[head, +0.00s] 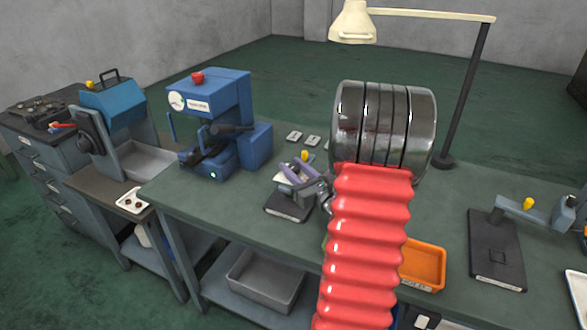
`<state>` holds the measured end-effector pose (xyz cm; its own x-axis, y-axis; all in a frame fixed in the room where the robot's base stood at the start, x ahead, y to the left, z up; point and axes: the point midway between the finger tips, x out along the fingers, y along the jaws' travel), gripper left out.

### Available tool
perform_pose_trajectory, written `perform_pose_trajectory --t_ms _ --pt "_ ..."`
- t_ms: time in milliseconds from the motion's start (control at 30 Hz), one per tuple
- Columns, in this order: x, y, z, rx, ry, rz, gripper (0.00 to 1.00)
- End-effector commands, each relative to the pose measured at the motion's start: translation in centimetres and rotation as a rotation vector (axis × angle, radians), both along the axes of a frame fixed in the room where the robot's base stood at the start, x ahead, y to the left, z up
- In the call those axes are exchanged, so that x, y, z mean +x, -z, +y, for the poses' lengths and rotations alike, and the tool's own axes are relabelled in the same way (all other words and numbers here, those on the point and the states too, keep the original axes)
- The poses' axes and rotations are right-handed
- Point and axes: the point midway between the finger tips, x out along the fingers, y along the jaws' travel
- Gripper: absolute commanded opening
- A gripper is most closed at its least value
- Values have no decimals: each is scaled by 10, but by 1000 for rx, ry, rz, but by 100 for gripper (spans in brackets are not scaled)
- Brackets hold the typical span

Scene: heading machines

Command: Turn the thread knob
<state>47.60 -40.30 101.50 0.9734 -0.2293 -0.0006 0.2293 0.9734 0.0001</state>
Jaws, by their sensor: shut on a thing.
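My gripper (292,172) is at the small black-based device (288,208) in the middle of the green bench, in the head view. Its purple-grey fingers are shut at the device's upper part, by the yellow thread knob (304,155). Only the knob's yellow top shows, just above the fingers. The exact contact is small and partly hidden by the fingers. My red ribbed arm and its polished metal part hide the bench right of the gripper.
A blue machine (212,120) with a red top knob stands left on the bench (230,215). Small white plates lie behind the gripper. An orange tray (423,263) and another black-based device (496,255) with a yellow knob are to the right. A lamp (354,22) stands behind.

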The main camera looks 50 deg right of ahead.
Motion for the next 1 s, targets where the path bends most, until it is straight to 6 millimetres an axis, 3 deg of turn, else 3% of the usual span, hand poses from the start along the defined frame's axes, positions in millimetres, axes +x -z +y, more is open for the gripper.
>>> perform_pose_trajectory --t_ms 300,667,1000 --pt "0 0 0 -1 -1 -1 49" --pt "-5 0 0 -1 0 0 49" --pt "-48 0 10 -1 3 -1 49"
